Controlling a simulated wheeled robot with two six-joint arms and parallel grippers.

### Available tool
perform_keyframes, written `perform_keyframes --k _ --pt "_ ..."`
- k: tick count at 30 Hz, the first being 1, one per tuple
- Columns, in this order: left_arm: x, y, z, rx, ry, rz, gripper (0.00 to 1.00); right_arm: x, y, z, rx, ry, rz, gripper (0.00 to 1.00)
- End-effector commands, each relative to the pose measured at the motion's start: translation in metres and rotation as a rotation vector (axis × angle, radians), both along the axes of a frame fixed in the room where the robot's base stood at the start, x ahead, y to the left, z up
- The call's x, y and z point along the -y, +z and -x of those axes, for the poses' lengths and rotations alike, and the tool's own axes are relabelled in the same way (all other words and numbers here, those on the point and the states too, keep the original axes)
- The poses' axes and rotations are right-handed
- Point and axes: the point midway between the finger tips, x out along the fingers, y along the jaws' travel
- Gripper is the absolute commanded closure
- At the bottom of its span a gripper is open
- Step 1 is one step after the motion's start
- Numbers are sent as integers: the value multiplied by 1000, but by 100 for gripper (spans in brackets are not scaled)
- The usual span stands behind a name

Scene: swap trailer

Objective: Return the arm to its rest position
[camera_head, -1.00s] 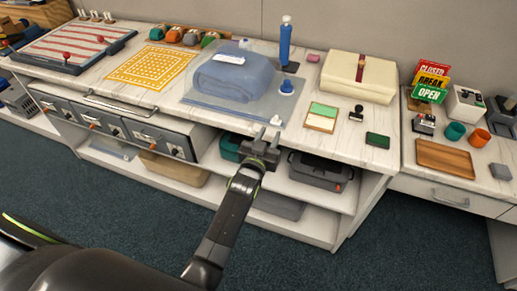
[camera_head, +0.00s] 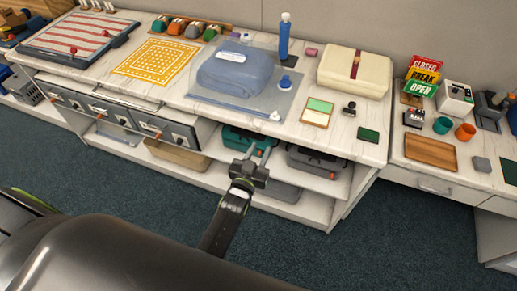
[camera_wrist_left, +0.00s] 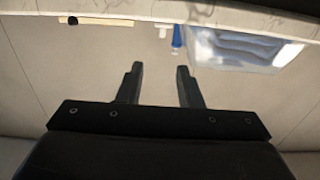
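My left gripper (camera_head: 259,151) hangs in front of the counter, below the edge of its top, with the open lower shelf behind it. In the left wrist view its two fingers (camera_wrist_left: 158,70) are apart with nothing between them, so it is open and empty. My right gripper is in neither view.
The white counter (camera_head: 335,142) holds a folded blue item in a clear bag (camera_head: 235,75), a blue bottle (camera_head: 284,38) and a cream bundle (camera_head: 355,72). A teal case (camera_head: 240,140) and a grey case (camera_head: 315,160) sit on the shelf behind the gripper. Carpeted floor (camera_head: 130,180) is free in front.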

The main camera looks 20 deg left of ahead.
Motion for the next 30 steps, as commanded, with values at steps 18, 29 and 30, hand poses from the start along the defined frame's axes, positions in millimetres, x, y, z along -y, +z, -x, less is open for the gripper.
perform_keyframes --k 18,29,30 --pt "-1 -7 3 -16 0 -2 67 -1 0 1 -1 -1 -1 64" --pt "-41 -190 103 -518 20 -31 67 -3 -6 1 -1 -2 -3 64" --pt "-47 -213 124 -590 26 -35 67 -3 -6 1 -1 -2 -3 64"
